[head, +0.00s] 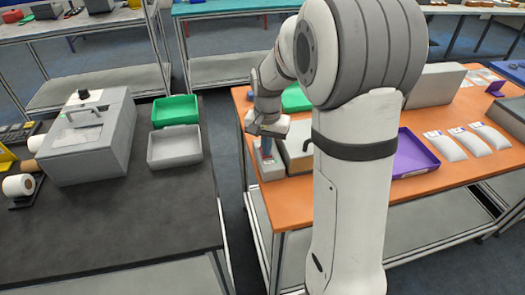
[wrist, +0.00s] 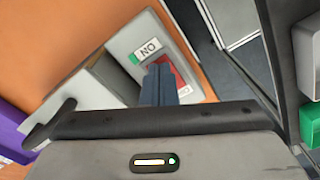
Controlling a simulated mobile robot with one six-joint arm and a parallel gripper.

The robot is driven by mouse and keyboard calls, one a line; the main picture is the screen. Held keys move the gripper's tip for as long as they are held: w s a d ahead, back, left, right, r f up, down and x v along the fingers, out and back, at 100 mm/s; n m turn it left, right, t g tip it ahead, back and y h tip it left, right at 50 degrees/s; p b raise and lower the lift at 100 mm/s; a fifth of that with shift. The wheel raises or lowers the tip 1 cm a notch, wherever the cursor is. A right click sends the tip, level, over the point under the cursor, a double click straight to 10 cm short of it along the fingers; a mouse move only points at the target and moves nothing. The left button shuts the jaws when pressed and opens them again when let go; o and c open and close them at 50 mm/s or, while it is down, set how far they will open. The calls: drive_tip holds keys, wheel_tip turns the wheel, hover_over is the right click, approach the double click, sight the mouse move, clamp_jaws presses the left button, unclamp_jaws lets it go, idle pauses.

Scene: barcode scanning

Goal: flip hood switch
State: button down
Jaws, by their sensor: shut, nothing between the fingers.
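The hood switch is a small grey box (head: 272,172) on the left edge of the orange table. In the wrist view its pale face (wrist: 127,38) carries a green mark beside an "ON" label (wrist: 150,48), upside down here, and a red part (wrist: 184,72). My gripper (wrist: 158,72) is shut and empty, with its dark fingertips over the face, between the label and the red part. In the head view my gripper (head: 266,150) points down at the box from above. I cannot tell whether the fingertips touch it. The fingers hide part of the switch.
A beige-sided box (head: 298,145) stands right beside the switch. A purple tray (head: 416,157) and white pouches (head: 447,147) lie further right on the orange table (head: 293,208). A gap separates it from the dark table (head: 150,222) with grey bin (head: 175,147) and green bin (head: 175,110).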

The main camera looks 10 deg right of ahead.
wheel_tip(320, 180, up, 7)
drive_tip(key=p, duration=0.5)
drive_tip(key=shift+f, duration=0.1)
idle(0.5)
